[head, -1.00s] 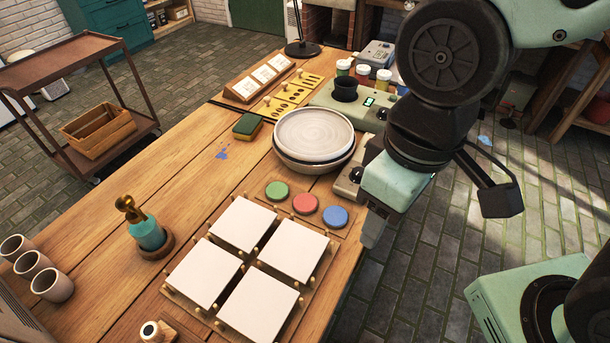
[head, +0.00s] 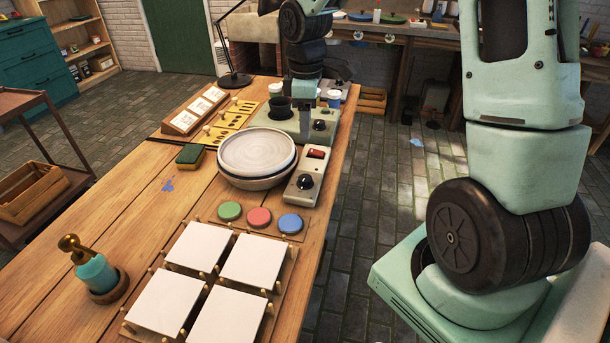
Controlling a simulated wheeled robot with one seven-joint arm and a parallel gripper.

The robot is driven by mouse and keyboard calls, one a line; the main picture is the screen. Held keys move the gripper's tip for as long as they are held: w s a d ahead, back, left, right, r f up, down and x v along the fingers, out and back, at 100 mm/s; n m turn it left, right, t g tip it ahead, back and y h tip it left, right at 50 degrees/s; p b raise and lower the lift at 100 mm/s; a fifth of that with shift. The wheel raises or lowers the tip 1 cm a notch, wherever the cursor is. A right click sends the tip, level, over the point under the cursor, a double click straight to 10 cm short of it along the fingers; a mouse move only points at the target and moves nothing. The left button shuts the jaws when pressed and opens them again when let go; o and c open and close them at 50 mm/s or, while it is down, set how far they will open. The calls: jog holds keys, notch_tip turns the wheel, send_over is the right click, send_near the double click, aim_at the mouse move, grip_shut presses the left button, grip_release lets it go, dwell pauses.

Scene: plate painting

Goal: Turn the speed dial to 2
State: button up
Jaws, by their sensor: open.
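A pale control box (head: 303,188) stands at the right of the plate, with a black dial (head: 305,182) and a red switch (head: 316,154). A second, sage-green unit (head: 290,127) behind it has another black dial (head: 320,125). The dials' marks are too small to read, and no label shows which is the speed dial. A cream plate (head: 257,150) sits in a dark-rimmed round basin. My gripper (head: 307,117) points down over the sage-green unit, close to its dial. It is open; its fingertips are small and partly merge with the unit, so contact cannot be told.
Green, red and blue pads (head: 259,217) lie in front of the plate. White tiles (head: 197,244) sit on a pegged rack. A dark cup (head: 278,105), jars (head: 334,98) and a lamp (head: 234,78) stand near the gripper.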

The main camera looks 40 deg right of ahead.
aim_at(305, 178)
notch_tip(305, 178, down, 16)
jog(key=shift+f+b, duration=0.1)
jog(key=shift+b, duration=0.55)
jog(key=c, duration=1)
